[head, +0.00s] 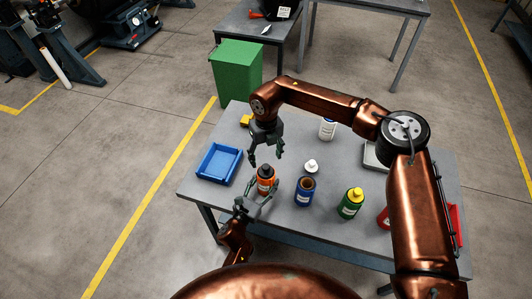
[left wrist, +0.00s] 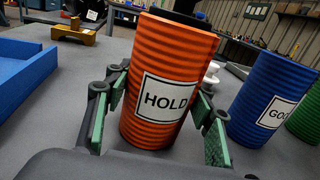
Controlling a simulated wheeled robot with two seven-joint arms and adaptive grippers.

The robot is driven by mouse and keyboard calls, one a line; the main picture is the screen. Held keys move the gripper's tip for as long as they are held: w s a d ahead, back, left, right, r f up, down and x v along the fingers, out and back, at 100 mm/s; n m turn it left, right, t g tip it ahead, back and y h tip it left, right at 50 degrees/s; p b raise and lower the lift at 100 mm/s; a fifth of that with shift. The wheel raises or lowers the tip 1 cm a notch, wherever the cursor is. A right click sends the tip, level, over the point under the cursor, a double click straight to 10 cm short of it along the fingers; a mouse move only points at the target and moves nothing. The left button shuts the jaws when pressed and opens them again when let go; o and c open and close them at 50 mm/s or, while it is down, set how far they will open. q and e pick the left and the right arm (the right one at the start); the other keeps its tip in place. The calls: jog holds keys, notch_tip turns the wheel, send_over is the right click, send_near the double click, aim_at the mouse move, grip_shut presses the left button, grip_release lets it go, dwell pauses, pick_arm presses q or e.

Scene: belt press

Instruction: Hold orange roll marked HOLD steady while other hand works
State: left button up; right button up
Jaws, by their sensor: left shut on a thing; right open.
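The orange roll (left wrist: 165,85) is a ribbed cylinder with a white label reading HOLD. It stands on the grey table, tilted a little in the left wrist view, and shows in the head view with a dark top (head: 266,172). My left gripper (head: 256,202) is shut on it from the near side, with green finger pads (left wrist: 160,115) on both sides of the roll. My right gripper (head: 266,159) is open and empty, pointing down just above and behind the orange roll. Whether it touches the dark top cannot be told.
A blue tray (head: 219,164) lies left of the roll. A white bottle (head: 327,129) stands behind. A green bin (head: 236,68) is beyond the table.

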pick_arm(q)
jog(key=o, duration=1.7)
jog(key=shift+c, duration=0.2)
